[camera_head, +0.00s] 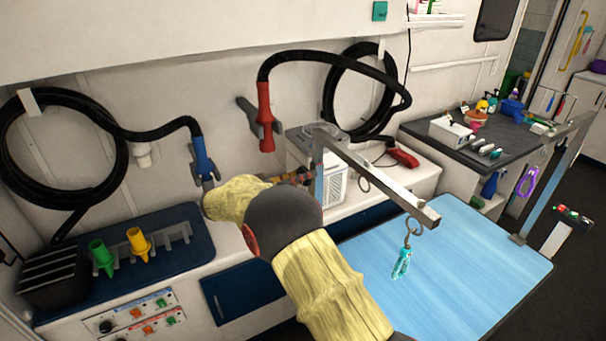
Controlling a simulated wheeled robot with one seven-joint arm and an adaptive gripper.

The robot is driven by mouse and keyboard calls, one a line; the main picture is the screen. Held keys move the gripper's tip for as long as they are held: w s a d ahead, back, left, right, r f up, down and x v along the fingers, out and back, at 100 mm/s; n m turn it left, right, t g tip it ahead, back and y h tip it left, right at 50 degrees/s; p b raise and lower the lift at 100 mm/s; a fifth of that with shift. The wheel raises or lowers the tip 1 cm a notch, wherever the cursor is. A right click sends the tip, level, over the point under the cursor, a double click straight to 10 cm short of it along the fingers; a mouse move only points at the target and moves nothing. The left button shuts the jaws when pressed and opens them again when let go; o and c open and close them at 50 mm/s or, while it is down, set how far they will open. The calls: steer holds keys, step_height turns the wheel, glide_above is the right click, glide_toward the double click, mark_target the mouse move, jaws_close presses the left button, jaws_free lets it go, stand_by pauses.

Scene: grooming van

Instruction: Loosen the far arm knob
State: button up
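The blue grooming table (465,265) is at the right. A grey grooming-arm post (318,180) rises at its far left side, with a metal bar (380,178) reaching from its top towards the right front. A second grey post (556,182) stands at the table's right edge. I cannot make out a knob on either post. My yellow-covered arm crosses the middle and hides part of the first post's surroundings. A small dark and orange part, apparently my gripper (298,176), shows beside the first post; whether it touches the post or a knob, and its finger opening, cannot be told.
A teal loop (402,263) hangs from the bar's hook over the table. A grey box unit (334,188) stands behind the first post. Red (265,116) and blue (202,152) hose nozzles hang on the wall. A dark counter (480,138) holds bottles and tools.

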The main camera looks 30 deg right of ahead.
steer(key=n+p, duration=0.3)
steer(key=n, duration=0.1)
steer(key=shift+r+n, duration=0.1)
steer(key=shift+n, duration=0.2)
steer(key=n+p, duration=0.3)
steer(key=n, duration=0.1)
steer(key=shift+n+p, duration=0.3)
steer(key=n+p, duration=0.4)
steer(key=n, duration=0.1)
steer(key=shift+n+p, duration=1.6)
steer(key=shift+n, duration=0.4)
steer(key=o, duration=1.2)
steer(key=shift+a, duration=0.1)
